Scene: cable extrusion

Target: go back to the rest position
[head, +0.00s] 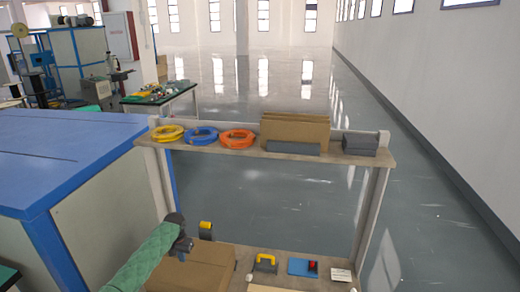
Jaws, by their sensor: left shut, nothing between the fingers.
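My left arm in its green quilted sleeve comes in from the bottom left. My left gripper (184,246), dark and small in the picture, is shut and empty. It shows in front of the left part of the shelf unit, over the cardboard box (205,268) on the lower level. How far it is above the box is hard to tell. My right gripper is out of view.
The shelf's top board (284,152) holds yellow (167,133), blue (201,136) and orange (238,139) cable coils, cardboard (294,132) and grey boxes (367,145). A blue-topped machine (60,150) stands close at left.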

